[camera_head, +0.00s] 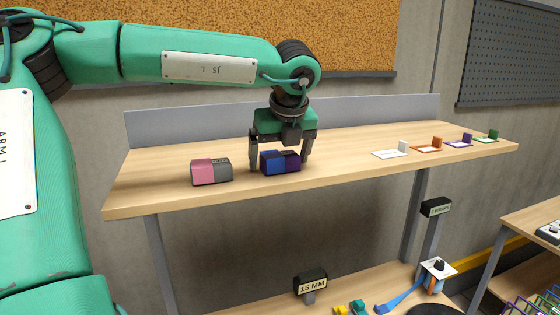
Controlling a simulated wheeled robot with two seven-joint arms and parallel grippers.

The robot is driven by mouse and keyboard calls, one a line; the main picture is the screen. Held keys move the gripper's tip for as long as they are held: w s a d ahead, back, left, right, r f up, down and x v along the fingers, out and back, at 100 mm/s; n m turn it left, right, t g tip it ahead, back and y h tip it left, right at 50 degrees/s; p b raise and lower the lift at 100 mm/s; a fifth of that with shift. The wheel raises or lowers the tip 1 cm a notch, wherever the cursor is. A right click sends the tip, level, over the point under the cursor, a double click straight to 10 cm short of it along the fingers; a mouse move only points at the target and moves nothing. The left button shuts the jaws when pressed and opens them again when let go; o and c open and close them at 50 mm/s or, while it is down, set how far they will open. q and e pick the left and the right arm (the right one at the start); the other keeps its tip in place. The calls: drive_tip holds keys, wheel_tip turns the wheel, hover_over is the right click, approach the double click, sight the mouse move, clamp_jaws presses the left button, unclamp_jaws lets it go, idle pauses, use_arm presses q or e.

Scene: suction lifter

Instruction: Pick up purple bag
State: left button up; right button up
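A small dark purple block-like thing (292,162), the only thing here that fits the purple bag, lies on the wooden shelf top (350,145). It sits against a blue block (270,164) on its left; I cannot tell whether the two are joined. My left gripper (280,165) points down over the pair, one finger on the left of the blue part and one on the right of the purple part. Its fingers are spread wide and look apart from the sides. The gripper covers part of the top and back. My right gripper is out of view.
A pink and grey block pair (211,172) lies just left of my gripper. Several small coloured holders with flat plates, such as the orange one (436,143), line the shelf's right end. A raised grey back panel (360,112) runs behind. A lower bench holds a "15 MM" sign (311,285).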

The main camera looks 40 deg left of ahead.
use_arm(q)
drive_tip(key=c, duration=0.8)
drive_tip(key=shift+w+a+r+b, duration=0.1)
drive_tip(key=shift+r+b, duration=0.25)
drive_tip(key=shift+r, duration=0.1)
wheel_tip(320, 180, up, 9)
drive_tip(key=b, duration=0.3)
drive_tip(key=shift+f, duration=0.2)
wheel_tip(320, 180, up, 7)
drive_tip(key=b, duration=0.1)
hover_over(280, 154)
drive_tip(key=shift+r, duration=0.7)
